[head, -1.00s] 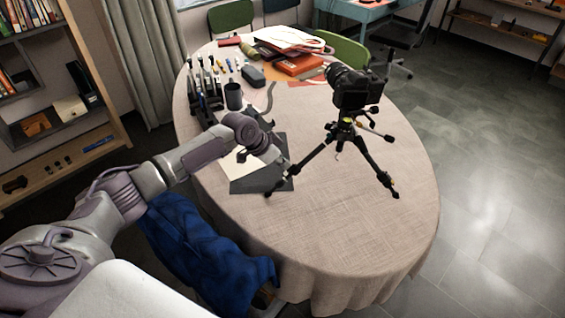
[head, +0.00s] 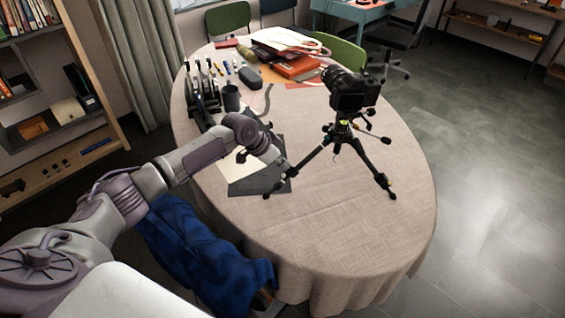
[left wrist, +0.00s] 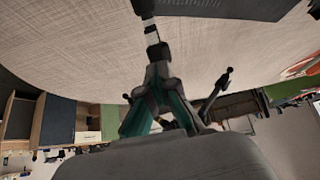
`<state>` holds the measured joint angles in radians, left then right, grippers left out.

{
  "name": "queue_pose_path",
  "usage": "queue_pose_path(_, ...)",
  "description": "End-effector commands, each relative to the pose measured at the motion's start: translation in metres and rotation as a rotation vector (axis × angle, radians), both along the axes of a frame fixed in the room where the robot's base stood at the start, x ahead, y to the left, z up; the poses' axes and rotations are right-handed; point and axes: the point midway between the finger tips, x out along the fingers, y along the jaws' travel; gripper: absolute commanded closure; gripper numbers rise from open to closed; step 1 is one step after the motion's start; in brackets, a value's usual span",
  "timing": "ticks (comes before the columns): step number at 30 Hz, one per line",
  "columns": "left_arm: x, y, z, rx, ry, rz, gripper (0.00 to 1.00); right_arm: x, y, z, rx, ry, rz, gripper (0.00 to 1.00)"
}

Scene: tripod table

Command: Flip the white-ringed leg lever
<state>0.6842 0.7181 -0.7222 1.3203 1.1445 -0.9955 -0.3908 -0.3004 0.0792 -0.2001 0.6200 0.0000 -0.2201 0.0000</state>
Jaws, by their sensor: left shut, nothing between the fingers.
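A black tripod (head: 376,165) carrying a black camera (head: 352,90) stands upright on the round, cloth-covered table (head: 340,235). Its left leg slopes down toward my left gripper (head: 286,166). My left gripper is shut and empty, close beside the lower part of that leg. In the left wrist view, the shut fingers (left wrist: 157,58) point at a dark leg with a pale band (left wrist: 151,31), just beyond the tips. I cannot tell whether they touch. The lever itself is too small to make out. My right gripper is not in view.
A dark grey and white sheet (head: 262,180) lies under my gripper. A dark mug (head: 232,98), a black rack (head: 203,95) and an orange box (head: 298,67) stand farther back. Blue cloth (head: 205,245) hangs at the near left. The table's front right is clear.

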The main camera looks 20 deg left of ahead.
Motion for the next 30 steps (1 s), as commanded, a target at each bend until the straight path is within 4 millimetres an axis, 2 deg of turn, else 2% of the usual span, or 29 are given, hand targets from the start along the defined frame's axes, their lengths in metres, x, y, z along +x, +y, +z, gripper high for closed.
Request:
queue_pose_path(21, 0.0054, -0.0038, 0.0045, 0.000, 0.000, 0.000, 1.00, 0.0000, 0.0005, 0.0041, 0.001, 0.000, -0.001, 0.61)
queue_pose_path(24, 0.0053, -0.0039, 0.0045, 0.000, 0.000, 0.000, 0.85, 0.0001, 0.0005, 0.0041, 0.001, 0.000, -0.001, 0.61)
queue_pose_path(30, 0.0052, -0.0039, 0.0045, 0.000, 0.000, 0.000, 0.85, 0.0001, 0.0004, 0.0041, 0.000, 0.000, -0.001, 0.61)
